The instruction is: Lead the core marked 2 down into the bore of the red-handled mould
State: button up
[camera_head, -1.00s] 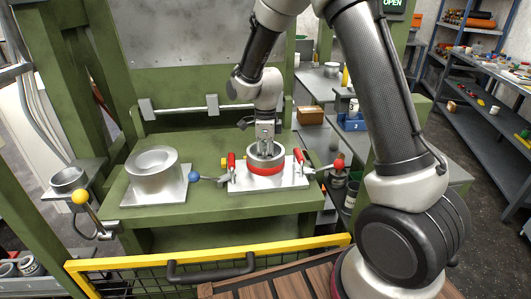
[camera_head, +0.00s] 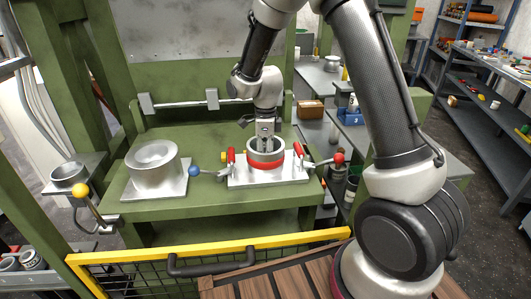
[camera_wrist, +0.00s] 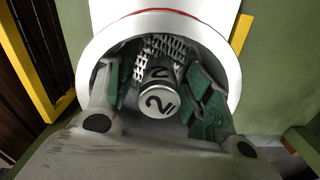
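The red-handled mould (camera_head: 265,167) stands on a metal plate (camera_head: 290,182) on the green press table, with a red band around it and a red-knobbed lever (camera_head: 338,158) at its right. The core marked 2 (camera_wrist: 158,102) is inside its bore in the wrist view, its numbered end facing the camera. The head view barely shows the core. My gripper (camera_wrist: 160,95) reaches down into the bore. Its green-padded fingers stand either side of the core with narrow gaps, so it looks open. The fingertips' lower ends are hidden.
A second mould (camera_head: 153,166) with a blue-knobbed lever (camera_head: 194,172) stands to the left on the same table. A yellow barrier rail (camera_head: 215,249) runs along the front. A small cup (camera_head: 68,174) sits on a left-hand shelf. Bare green table lies behind the moulds.

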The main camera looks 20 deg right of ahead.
notch_tip(320, 180, up, 12)
dwell(0.6)
